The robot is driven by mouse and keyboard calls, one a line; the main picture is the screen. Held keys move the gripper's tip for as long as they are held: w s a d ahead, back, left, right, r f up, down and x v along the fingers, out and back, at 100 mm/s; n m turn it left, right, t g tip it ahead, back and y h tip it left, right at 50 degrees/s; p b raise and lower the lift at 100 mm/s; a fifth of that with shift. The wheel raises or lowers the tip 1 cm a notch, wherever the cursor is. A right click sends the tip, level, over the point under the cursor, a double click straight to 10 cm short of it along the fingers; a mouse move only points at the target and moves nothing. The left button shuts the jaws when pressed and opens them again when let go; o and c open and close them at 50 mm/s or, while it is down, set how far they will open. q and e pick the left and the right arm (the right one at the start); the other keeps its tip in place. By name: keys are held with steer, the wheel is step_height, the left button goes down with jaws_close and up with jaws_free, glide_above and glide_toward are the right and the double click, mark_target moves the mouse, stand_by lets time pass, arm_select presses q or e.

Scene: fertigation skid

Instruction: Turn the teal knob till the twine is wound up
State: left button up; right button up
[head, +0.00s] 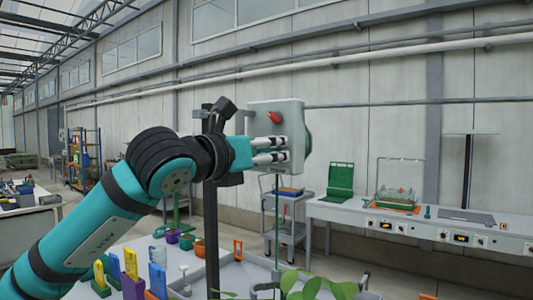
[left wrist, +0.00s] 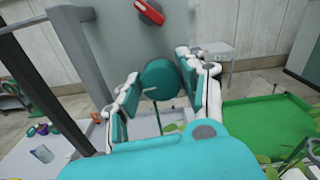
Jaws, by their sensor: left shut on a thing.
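The teal knob (left wrist: 160,80) is a round disc on the front of a pale grey-green box (head: 290,112). A small pale mark shows low on its face in the left wrist view. My left gripper (left wrist: 158,88) has its white-and-teal fingers on both sides of the knob and is shut on it. In the head view my left gripper (head: 284,149) is at the lower front of the box and hides the knob. A thin green line, apparently the twine (head: 277,215), hangs straight down below the box; its lower end is near the plants. My right gripper is not in view.
A red lever (head: 274,118) sits on the box above the knob. A dark post (head: 211,240) stands left of it. Green leaves (head: 318,285) are below. A bench with colourful parts (head: 130,265) is at the lower left, and a long bench (head: 420,215) stands right.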

arm_select(q)
steer(key=m+b, duration=0.3)
steer(key=shift+s+f, duration=0.1)
steer(key=shift+f, duration=0.1)
steer(key=m+b, duration=0.1)
steer(key=m, duration=0.7)
steer(key=m+b, duration=0.2)
steer(key=m, duration=0.6)
steer(key=shift+d+f+m, duration=0.1)
steer(key=shift+d+m, duration=0.1)
steer(key=shift+m, duration=0.1)
steer(key=o, duration=1.2)
steer(key=shift+c, duration=0.2)
steer(key=shift+s, duration=0.1)
